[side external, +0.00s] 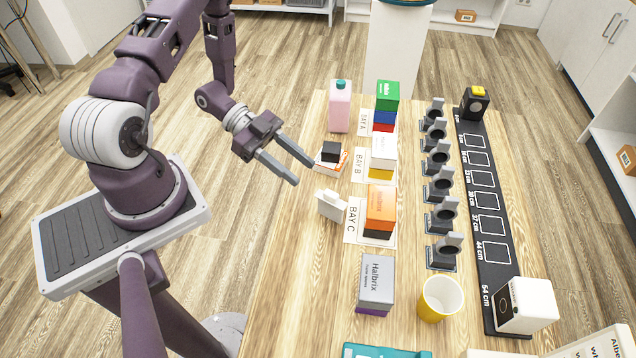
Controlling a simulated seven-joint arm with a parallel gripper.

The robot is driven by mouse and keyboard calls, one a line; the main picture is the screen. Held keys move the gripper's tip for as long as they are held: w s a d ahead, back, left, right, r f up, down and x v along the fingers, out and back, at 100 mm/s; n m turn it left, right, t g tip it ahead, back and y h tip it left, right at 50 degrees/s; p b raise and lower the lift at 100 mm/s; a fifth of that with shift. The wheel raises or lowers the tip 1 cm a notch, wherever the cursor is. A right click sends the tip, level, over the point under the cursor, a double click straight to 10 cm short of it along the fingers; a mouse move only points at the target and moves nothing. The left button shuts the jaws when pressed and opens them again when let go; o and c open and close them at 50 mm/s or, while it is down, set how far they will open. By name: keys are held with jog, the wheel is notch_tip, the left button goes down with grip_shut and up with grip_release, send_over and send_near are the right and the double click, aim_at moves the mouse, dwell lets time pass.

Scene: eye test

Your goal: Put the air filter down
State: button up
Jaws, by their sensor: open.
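My gripper (303,173) is open, with its two fingers apart and nothing between them. It is at the left edge of the wooden table (318,285), left of the bay B card (359,164). I cannot make out which thing, if any, is the air filter. Close to the fingertips, a small black block (331,150) sits on an orange and white item (330,165). A small white item (330,205) with a tab stands below the gripper in the picture, left of the bay C card (353,218).
Stacked boxes (381,203) stand on the bays. A pink bottle (340,106), a grey Halbrix box (377,279) and a yellow cup (440,298) are on the table. Grey holders (440,218) line a black marked strip (501,275) at right, with a white device (527,306) at its near end.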

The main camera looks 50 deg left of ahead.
jog(key=w+a+r+n+t+y, duration=0.2)
jog(key=w+a+r+t+y, duration=0.1)
jog(key=w+a+r+y, duration=0.7)
notch_tip(320, 180, up, 10)
jog(key=w+a+n+t+y, duration=0.1)
jog(key=w+n+y, duration=0.1)
jog(key=n+y, duration=0.25)
jog(key=s+d+r+n+g+y, duration=0.1)
jog(key=s+d+r+n, duration=0.15)
jog(key=s+r, duration=0.2)
jog(key=s+d+r+n+y, duration=0.1)
jog(key=s+d+r+n, duration=0.15)
jog(key=s, duration=0.25)
jog(key=s+d+n+g+h, duration=0.2)
jog(key=s+d+h, duration=0.2)
jog(key=s+d, duration=0.7)
jog(key=s, duration=0.4)
jog(key=shift+r, duration=0.4)
